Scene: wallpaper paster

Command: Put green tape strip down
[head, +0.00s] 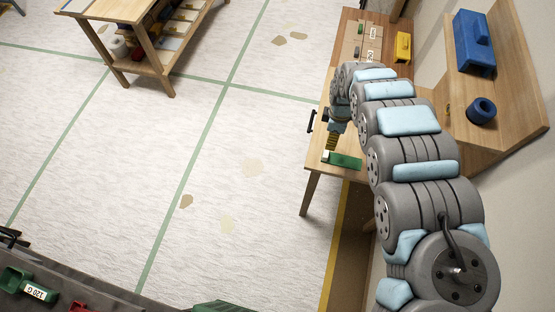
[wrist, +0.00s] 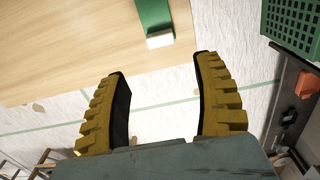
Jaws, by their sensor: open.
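The green tape strip (head: 345,160) lies flat near the front edge of the wooden table, with a pale white end. It also shows in the wrist view at the top (wrist: 153,14), its white end towards my gripper. My gripper (wrist: 159,66) is open, with its two yellow ridged fingers spread apart and nothing between them. In the wrist view the strip lies beyond the fingertips, apart from them. In the head view my gripper (head: 332,146) is close beside the white end of the strip; the exact gap cannot be told.
The wooden table (head: 312,178) also holds a yellow block (head: 403,47) and small labelled items at the back. A blue dispenser (head: 473,42) and blue roll (head: 481,110) are at right. A green crate (wrist: 293,22) shows in the wrist view.

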